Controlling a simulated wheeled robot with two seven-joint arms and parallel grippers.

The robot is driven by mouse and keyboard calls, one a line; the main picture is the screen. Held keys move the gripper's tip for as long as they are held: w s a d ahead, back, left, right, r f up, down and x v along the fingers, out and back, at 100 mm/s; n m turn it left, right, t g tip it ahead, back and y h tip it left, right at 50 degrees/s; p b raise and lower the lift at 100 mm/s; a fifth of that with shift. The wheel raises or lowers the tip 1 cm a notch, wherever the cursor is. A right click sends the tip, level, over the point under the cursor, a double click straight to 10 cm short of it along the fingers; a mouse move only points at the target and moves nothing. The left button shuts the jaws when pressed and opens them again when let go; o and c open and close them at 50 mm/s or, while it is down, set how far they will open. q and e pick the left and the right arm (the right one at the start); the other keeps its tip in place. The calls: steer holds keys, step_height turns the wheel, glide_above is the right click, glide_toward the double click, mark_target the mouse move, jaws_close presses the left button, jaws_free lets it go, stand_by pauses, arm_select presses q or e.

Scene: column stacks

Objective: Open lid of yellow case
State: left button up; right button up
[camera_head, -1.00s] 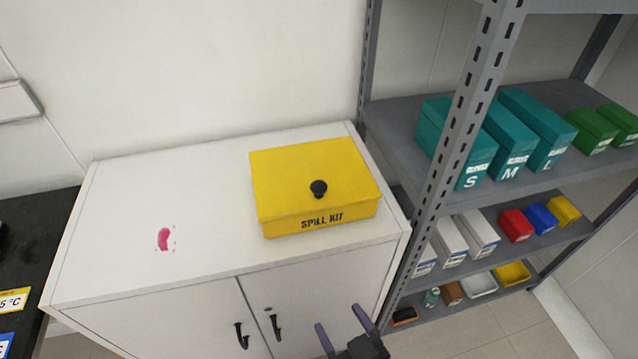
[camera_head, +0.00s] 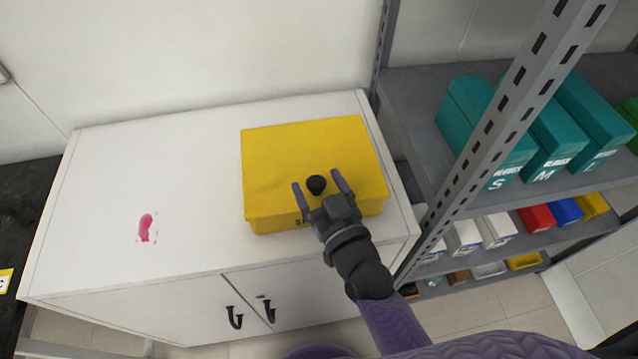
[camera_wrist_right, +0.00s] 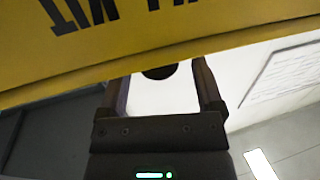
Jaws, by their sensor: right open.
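The yellow case (camera_head: 305,155) sits shut on the right part of the white cabinet top. A black round knob (camera_head: 316,185) stands on its lid near the front. My right gripper (camera_head: 319,183) is open, and in the head view its two fingers appear on either side of the knob. Its palm covers part of the case's front lettering. In the right wrist view, the case's front (camera_wrist_right: 150,35) fills the top, and a dark round part of the knob (camera_wrist_right: 160,72) shows between the open fingers (camera_wrist_right: 160,80). Contact with the knob cannot be made out. My left gripper is not in view.
A pink spill (camera_head: 146,228) lies on the cabinet top (camera_head: 190,180) left of the case. A grey shelf rack (camera_head: 425,110) with teal boxes (camera_head: 560,125) stands close on the right. The cabinet doors have black handles (camera_head: 234,317).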

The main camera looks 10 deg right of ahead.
steer(key=shift+w, duration=0.1)
jaws_close()
stand_by(0.3)
